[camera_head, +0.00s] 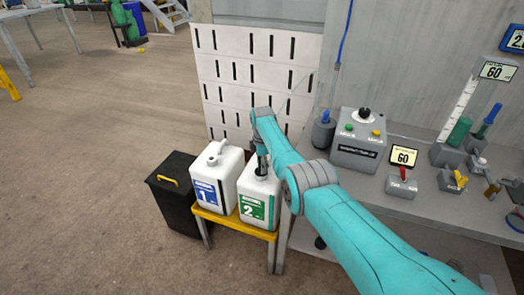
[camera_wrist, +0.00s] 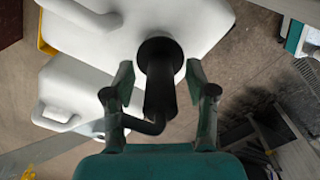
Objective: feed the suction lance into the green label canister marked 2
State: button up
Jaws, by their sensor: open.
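The white canister with the green label marked 2 (camera_head: 270,186) stands upright on a yellow-topped stand. The black suction lance (camera_wrist: 160,88) stands at the canister's mouth, with its round black collar against the white top in the wrist view. In the head view the lance (camera_head: 261,167) shows as a short dark piece above the canister. Its lower part is hidden, apparently inside the canister. My gripper (camera_wrist: 158,75) is open, with one finger on each side of the lance and visible gaps between. In the head view my gripper (camera_head: 262,145) is just above the canister.
White canister 1 with a blue label (camera_head: 204,174) stands close at the left on the same stand (camera_head: 229,219). A black bin (camera_head: 172,205) is beside it. A grey bench (camera_head: 420,209) with a control box (camera_head: 357,143) is at the right. A slotted white panel (camera_head: 240,60) stands behind.

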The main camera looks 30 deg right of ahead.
notch_tip(320, 180, up, 11)
jog(key=shift+r, duration=0.1)
dwell(0.3)
dwell(0.4)
